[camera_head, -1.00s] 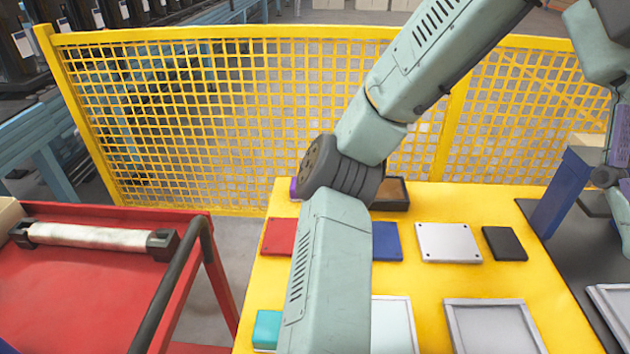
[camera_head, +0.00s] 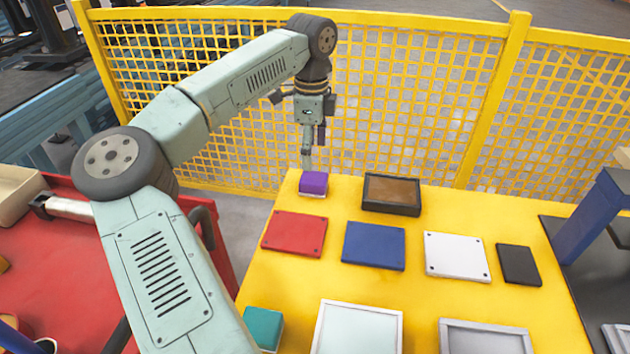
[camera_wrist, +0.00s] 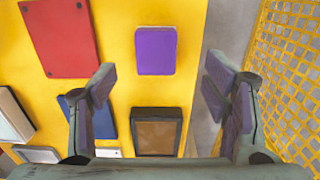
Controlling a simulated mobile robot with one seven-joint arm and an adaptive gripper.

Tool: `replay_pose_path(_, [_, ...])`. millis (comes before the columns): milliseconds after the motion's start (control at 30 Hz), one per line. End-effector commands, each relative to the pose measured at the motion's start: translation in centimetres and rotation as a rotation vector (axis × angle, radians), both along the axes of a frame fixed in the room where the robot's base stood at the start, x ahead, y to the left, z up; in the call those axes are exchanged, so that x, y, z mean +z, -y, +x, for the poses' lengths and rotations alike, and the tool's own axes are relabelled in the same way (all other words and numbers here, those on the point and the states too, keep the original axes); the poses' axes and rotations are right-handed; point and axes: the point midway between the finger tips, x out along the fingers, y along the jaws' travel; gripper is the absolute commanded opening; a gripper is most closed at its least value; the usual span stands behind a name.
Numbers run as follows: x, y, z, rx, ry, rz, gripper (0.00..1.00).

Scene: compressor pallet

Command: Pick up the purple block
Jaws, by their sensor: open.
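The purple block (camera_head: 313,183) sits at the far left corner of the yellow table (camera_head: 480,228), in front of the mesh fence. In the wrist view the purple block (camera_wrist: 156,51) shows whole, ahead of my gripper (camera_wrist: 160,84) and between the lines of its two fingers. My gripper is open and empty. In the head view my gripper (camera_head: 307,160) hangs pointing down just above and behind the block. Whether it touches the block is hard to tell there; the wrist view shows the fingers apart from it.
A dark box with a brown inside (camera_head: 391,194) stands right of the block. Red (camera_head: 294,233), blue (camera_head: 374,246) and white (camera_head: 456,256) plates and a small black plate (camera_head: 519,265) lie nearer. The yellow mesh fence (camera_head: 420,100) rises close behind the table.

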Motion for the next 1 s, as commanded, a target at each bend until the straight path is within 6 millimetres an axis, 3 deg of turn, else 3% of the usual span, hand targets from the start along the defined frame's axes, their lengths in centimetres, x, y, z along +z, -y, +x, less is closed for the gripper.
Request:
replay_pose_path(633, [-7.6,0.4,-0.7,-0.005,-0.002,-0.005,0.69])
replay_pose_path(933, [-8.4,0.4,-0.6,-0.006,0.000,-0.003,0.69])
replay_pose_path(1000, [-8.3,0.4,-0.6,-0.006,0.000,-0.003,0.65])
